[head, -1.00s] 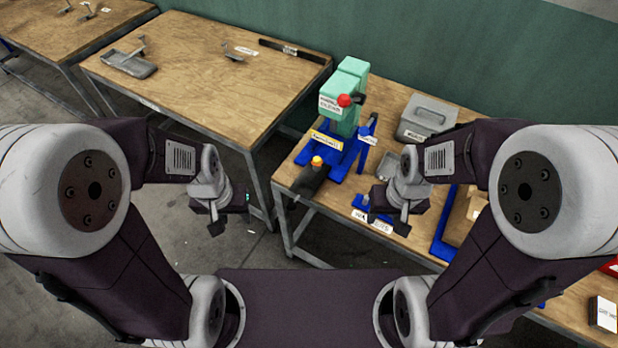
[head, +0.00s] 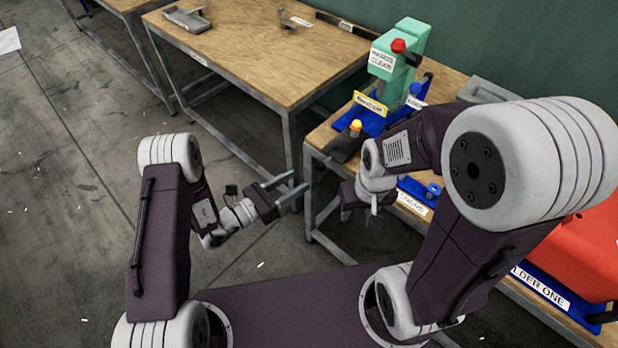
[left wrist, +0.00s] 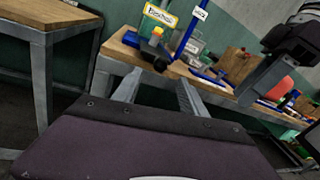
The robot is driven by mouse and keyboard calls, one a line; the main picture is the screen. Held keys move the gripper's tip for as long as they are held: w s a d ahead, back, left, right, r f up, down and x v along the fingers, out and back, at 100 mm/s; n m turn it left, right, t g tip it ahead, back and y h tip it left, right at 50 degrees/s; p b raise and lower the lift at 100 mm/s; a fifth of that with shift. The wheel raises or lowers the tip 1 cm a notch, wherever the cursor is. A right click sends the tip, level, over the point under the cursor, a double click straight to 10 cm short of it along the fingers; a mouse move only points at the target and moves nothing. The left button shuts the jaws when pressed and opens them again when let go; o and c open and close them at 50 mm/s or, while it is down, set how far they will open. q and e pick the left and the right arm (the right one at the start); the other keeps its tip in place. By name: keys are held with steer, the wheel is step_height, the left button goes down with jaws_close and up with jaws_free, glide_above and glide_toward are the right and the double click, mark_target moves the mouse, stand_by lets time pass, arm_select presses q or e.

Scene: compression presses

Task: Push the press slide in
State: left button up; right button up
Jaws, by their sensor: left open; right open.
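The press (head: 398,60) is green with a red button on a blue base, at the near left corner of the right-hand workbench. Its dark slide (head: 343,150) with a yellow-orange knob (head: 355,127) sticks out towards the bench's front edge. In the left wrist view the slide (left wrist: 150,50) shows ahead, beyond the fingers. My left gripper (head: 291,190) is open and empty, in the air short of the slide and apart from it. It also shows in the left wrist view (left wrist: 155,92). My right gripper (head: 360,206) is open in front of the bench, partly hidden by its own wrist.
Another wooden bench (head: 260,50) stands to the left, with a floor gap between the benches. A blue fixture (head: 420,190) lies right of the slide. A red machine (head: 575,245) stands further right. My right arm hides part of the right-hand bench.

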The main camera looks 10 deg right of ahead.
mark_target(320, 166)
arm_select(q)
steer(key=p+x, duration=0.1)
steer(key=x, duration=0.8)
steer(key=shift+w+d+r, duration=0.1)
steer(key=shift+d, duration=0.1)
jaws_close()
stand_by(1.1)
